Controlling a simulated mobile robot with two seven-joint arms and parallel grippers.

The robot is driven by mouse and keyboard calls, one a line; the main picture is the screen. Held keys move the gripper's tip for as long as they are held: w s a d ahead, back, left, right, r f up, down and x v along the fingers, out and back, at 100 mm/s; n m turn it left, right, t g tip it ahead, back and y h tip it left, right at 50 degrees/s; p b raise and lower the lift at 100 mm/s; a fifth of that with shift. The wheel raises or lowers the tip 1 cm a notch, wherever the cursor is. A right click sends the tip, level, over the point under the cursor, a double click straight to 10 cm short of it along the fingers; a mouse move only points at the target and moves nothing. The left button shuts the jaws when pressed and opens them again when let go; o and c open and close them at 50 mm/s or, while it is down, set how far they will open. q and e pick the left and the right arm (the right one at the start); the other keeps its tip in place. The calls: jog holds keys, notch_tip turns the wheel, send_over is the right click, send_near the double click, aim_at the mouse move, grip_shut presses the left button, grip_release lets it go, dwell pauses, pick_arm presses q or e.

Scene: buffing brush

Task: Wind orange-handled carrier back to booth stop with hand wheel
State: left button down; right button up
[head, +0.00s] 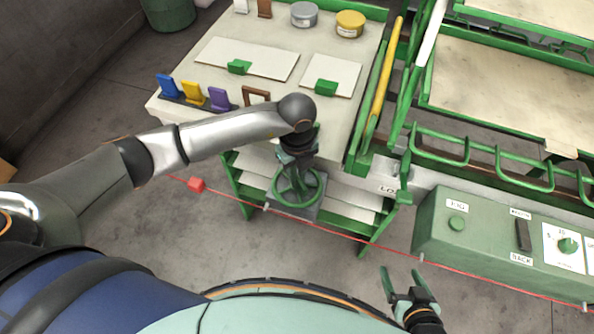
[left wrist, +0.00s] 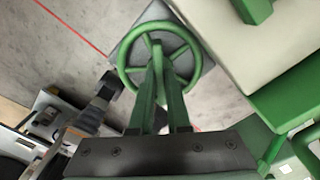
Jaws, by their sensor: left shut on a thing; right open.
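The green hand wheel (head: 317,190) sits on a grey plate at the front of the bench, below my left wrist. My left gripper (head: 293,178) reaches down to it and is shut on it. In the left wrist view the green fingers (left wrist: 157,45) come together over the middle of the wheel (left wrist: 187,46); the exact part gripped is hard to tell. A yellow-orange bar (head: 384,75) runs along the green rail right of the bench; I cannot tell whether it belongs to the carrier. My right gripper (head: 401,272) is open and empty, left of the control box.
The bench (head: 290,40) holds cans, pads and coloured blocks. The green control box (head: 485,238) stands right. Green wire guards (head: 480,160) line the area behind it.

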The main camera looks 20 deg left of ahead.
dwell(0.4)
pick_arm(q)
jog(key=c, duration=0.9)
grip_release()
notch_tip(320, 180, up, 13)
jog(key=shift+f, duration=0.2)
